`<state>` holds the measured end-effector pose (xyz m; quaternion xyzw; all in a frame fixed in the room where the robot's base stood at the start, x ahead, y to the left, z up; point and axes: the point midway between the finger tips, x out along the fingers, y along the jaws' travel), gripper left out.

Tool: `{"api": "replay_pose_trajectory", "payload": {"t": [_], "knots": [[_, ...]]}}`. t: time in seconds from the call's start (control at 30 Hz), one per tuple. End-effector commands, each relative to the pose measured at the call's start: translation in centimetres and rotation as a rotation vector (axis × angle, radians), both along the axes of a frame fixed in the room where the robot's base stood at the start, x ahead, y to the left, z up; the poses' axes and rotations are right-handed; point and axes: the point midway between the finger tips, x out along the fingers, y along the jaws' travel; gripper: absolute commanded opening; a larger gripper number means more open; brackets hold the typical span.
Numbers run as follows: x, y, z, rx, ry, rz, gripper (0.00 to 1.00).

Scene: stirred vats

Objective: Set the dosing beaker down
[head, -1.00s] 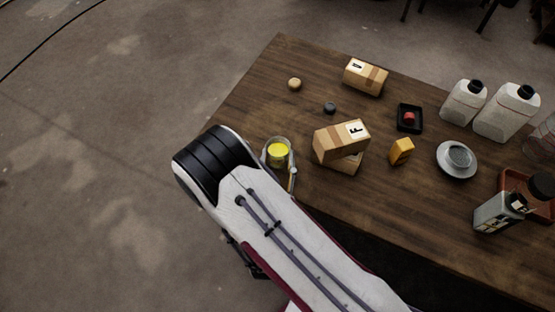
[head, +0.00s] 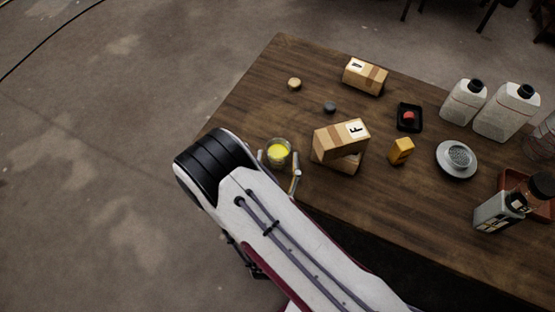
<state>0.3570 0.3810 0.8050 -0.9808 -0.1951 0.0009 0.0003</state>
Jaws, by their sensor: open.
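The dosing beaker (head: 278,153) is a clear glass vessel with yellow liquid in it. It stands upright, as far as I can tell, on the wooden table near its left end. My gripper (head: 279,166) is open around the beaker's near side. One finger shows to the left of the beaker and the other to its right, with a gap to the glass. The rest of my gripper is hidden behind my arm.
Stacked cardboard boxes (head: 341,142) stand just right of the beaker. A grey cap (head: 330,107) and a tan lid (head: 294,83) lie behind it. A yellow box (head: 401,151), a dish with a strainer (head: 457,159) and white jugs (head: 505,112) are further right. The table's far-left area is clear.

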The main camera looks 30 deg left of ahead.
Motion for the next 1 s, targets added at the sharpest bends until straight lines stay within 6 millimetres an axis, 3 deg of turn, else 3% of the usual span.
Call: {"api": "replay_pose_trajectory", "payload": {"t": [0.37, 1.0], "knots": [[-0.8, -0.2, 0.2, 0.000, 0.001, 0.003, 0.56], [-5.9, -2.3, 0.2, -0.003, 0.001, 0.002, 0.56]]}}
